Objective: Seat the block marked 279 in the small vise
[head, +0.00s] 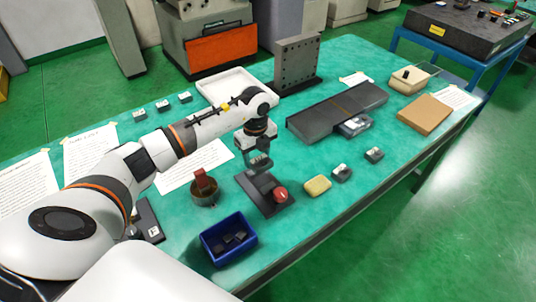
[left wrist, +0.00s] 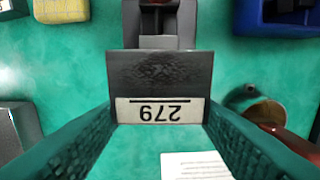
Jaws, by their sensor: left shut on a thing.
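My left gripper (head: 258,162) is shut on a dark block marked 279 (left wrist: 158,75), whose white label reads upside down in the left wrist view. The fingers hold the block by its two sides. The small vise (head: 258,183), dark with a red knob (head: 281,194), stands on the green table just below the gripper. In the left wrist view the vise (left wrist: 158,42) shows partly behind the block, which hides the rest of it. I cannot tell whether the block touches the vise. My right gripper is not in view.
A blue bin (head: 215,250) with dark pieces stands in front. A round tin (head: 204,199) holding a red piece is left of the vise, a yellow sponge (head: 317,185) right of it. Two loose blocks (head: 341,173) (head: 374,154) lie farther right. An upright grey plate (head: 297,65) stands behind.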

